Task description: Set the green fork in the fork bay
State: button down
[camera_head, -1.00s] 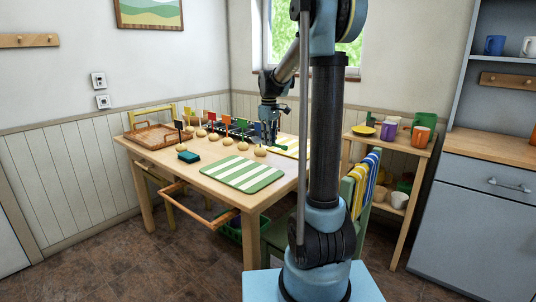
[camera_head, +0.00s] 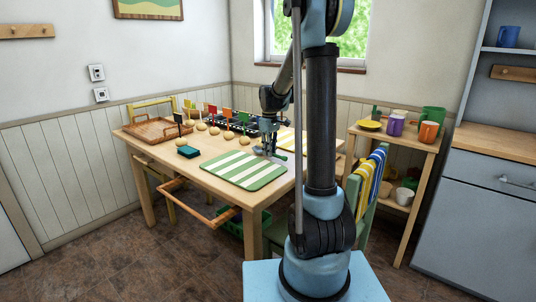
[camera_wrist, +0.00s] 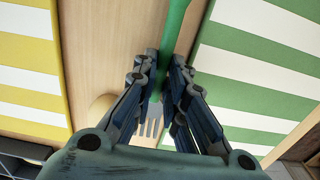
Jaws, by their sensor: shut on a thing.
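The green fork (camera_wrist: 173,40) is in my gripper (camera_wrist: 163,88); its green handle runs to the top of the wrist view and its grey tines (camera_wrist: 150,122) point down between my fingers. In the head view my gripper (camera_head: 268,150) is over the table between the two striped mats, with the fork's green handle (camera_head: 281,156) showing at its right. A dark divided tray (camera_head: 240,122) stands at the back of the table behind the small coloured signs. Which compartment is the fork bay cannot be told. A dark tray edge also shows in the wrist view (camera_wrist: 22,152).
A green striped mat (camera_head: 245,170) lies in front, a yellow striped mat (camera_head: 285,141) behind. Round wooden sign bases (camera_head: 244,141) stand between gripper and tray. A teal block (camera_head: 188,152) and wooden tray (camera_head: 157,130) are at left. A chair (camera_head: 366,190) stands at right.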

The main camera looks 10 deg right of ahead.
jog(key=shift+f, duration=0.55)
jog(key=c, duration=1.9)
grip_release()
jog(key=shift+f, duration=0.1)
